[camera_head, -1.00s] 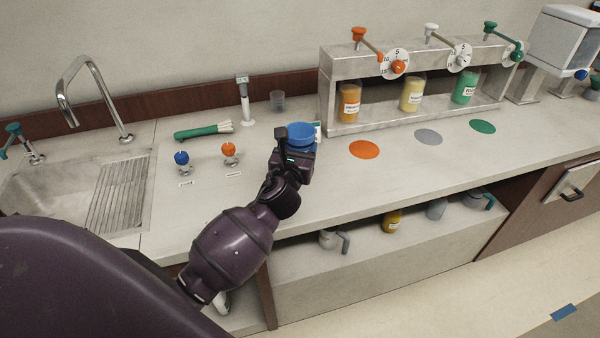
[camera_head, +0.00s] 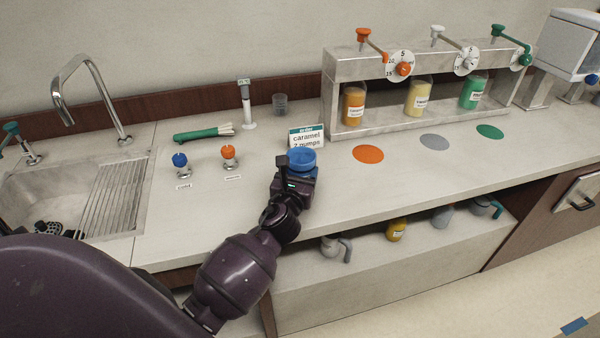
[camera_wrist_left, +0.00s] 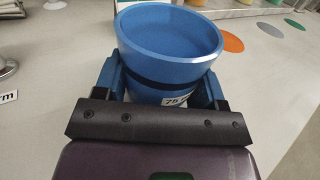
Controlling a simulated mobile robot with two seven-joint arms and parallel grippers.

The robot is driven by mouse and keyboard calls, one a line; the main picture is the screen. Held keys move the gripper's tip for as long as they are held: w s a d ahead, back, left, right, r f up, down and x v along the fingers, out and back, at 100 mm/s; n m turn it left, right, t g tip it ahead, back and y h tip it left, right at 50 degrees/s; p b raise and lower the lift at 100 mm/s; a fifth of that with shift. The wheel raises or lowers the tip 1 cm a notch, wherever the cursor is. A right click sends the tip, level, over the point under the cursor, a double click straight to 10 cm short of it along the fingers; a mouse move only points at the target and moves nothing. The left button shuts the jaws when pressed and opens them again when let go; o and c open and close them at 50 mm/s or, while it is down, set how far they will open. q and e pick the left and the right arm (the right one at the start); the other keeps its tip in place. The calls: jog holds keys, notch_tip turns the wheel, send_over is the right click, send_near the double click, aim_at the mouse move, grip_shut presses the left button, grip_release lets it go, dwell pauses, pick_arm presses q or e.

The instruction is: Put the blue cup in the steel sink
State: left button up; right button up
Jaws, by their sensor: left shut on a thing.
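The blue cup (camera_head: 301,158) is upright between the fingers of my left gripper (camera_head: 298,170), near the front part of the counter. In the left wrist view the blue cup (camera_wrist_left: 170,45) fills the space between the fingers of my left gripper (camera_wrist_left: 165,90), which is shut on it. The cup looks empty, has a dark band and carries a small label with "75". The steel sink (camera_head: 45,188) is at the far left of the head view, with a ribbed drainer on its right side and a dark drain in its basin. My right gripper is not in view.
A caramel sign (camera_head: 306,137) stands just behind the cup. Blue (camera_head: 180,160) and orange (camera_head: 229,154) knobs, a green-handled whisk (camera_head: 205,132) and a curved tap (camera_head: 92,95) lie between cup and sink or behind. A bottle rack (camera_head: 420,85) stands to the right.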

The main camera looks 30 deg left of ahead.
pick_arm(q)
jog(key=o, duration=0.9)
jog(key=shift+f, duration=0.1)
jog(key=shift+o, duration=0.2)
